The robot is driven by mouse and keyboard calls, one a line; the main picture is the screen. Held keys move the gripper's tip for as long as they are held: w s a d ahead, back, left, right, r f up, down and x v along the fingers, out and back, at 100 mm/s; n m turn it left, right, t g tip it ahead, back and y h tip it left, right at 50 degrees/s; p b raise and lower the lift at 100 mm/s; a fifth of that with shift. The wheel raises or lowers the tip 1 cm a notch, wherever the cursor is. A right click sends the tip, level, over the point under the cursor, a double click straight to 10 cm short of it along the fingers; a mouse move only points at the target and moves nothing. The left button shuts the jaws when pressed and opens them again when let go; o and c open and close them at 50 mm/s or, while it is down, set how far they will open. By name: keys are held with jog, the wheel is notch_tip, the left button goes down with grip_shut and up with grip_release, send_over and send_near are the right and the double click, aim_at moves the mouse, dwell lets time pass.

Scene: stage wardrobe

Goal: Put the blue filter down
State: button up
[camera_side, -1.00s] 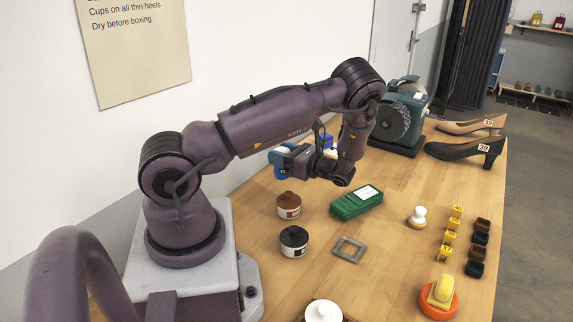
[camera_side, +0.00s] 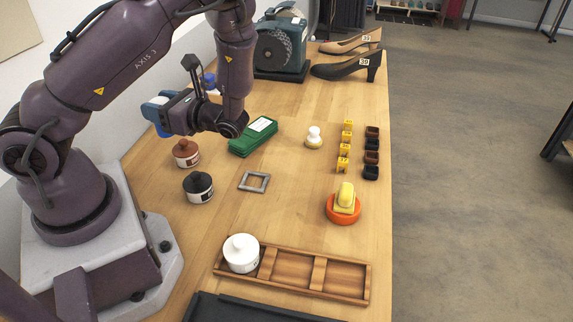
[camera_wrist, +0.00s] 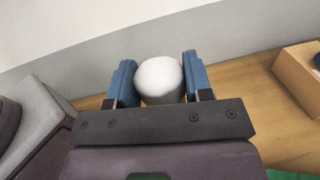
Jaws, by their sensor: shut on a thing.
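My gripper (camera_side: 159,114) hangs in the air over the back left of the table, behind the brown jar. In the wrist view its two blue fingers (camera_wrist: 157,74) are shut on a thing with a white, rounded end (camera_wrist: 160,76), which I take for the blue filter. The side view shows a deep blue part (camera_side: 163,131) just below the fingers; the rest is hidden by them. The wooden tray (camera_side: 316,306) has several compartments. A white jar (camera_side: 241,253) stands in its left one; the others look empty.
The brown jar (camera_side: 186,154), black jar (camera_side: 198,187), green box (camera_side: 253,137) and grey square frame (camera_side: 254,182) stand near my arm. A blue-topped thing (camera_side: 209,81) is partly hidden behind my gripper. A yellow piece sits in an orange dish (camera_side: 344,209).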

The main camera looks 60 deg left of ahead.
jog(key=w+d+m+t, duration=0.5)
jog(key=d+m+t, duration=0.25)
jog(key=t, duration=0.25)
jog(key=w+d+m+t, duration=0.55)
jog(key=d+t, duration=0.25)
jog(key=t, duration=0.2)
jog(key=w+f, duration=0.4)
jog(key=w, duration=0.3)
jog(key=w+a+f+m+t, duration=0.1)
jog(key=w+f, duration=0.4)
jog(key=w, duration=0.1)
jog(key=shift+w+a+m, duration=0.2)
jog(key=shift+w+m, duration=0.1)
jog(key=shift+w, duration=0.05)
jog(key=shift+w+f, duration=0.15)
jog(key=shift+f, duration=0.8)
jog(key=shift+w+f, duration=0.1)
jog(key=shift+f, duration=0.85)
jog(key=shift+f, duration=0.15)
jog(key=o, duration=0.9)
jog(key=shift+o, duration=0.2)
